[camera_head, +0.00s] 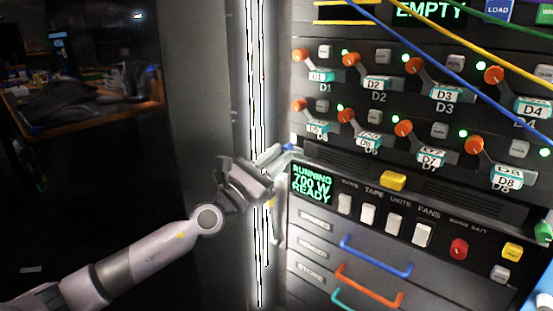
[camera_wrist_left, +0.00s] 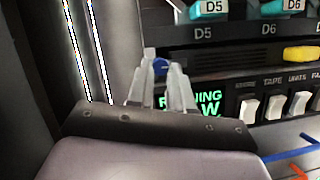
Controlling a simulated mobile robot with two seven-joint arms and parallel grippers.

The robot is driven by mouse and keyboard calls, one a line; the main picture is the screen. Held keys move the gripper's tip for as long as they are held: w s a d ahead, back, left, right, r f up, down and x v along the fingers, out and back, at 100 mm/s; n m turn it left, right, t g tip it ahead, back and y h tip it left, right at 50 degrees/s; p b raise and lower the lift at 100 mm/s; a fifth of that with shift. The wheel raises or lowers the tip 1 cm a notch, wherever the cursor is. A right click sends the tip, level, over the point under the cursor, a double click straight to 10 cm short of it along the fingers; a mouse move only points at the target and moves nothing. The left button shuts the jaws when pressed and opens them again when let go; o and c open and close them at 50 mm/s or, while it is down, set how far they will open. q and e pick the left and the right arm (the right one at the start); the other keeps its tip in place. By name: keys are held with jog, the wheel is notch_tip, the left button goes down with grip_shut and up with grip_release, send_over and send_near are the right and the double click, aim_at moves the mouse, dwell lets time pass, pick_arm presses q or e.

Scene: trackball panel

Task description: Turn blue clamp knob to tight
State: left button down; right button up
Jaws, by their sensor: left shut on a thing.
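The blue clamp knob (camera_head: 288,147) sits at the left edge of the panel, just above the green "RUNNING 700 W READY" display. In the left wrist view the blue knob (camera_wrist_left: 160,67) shows between the fingertips. My left gripper (camera_head: 280,152) reaches in from the left and is shut on the knob; its two grey fingers also show in the left wrist view (camera_wrist_left: 162,72). The fingers hide part of the knob, and I cannot read its turn position. My right gripper is not in view.
A bright vertical light strip (camera_head: 258,80) runs close beside the left gripper. To the right are rows of orange knobs with labels, white switches (camera_head: 367,216), a yellow button (camera_head: 393,180), a red knob (camera_head: 459,249) and coloured drawer handles. Cables hang across the upper right.

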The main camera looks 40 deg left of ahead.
pick_arm(q)
jog(key=c, duration=1)
grip_release()
jog(key=shift+f, duration=0.1)
jog(key=shift+b+v, duration=1.05)
jog(key=shift+v, duration=2.5)
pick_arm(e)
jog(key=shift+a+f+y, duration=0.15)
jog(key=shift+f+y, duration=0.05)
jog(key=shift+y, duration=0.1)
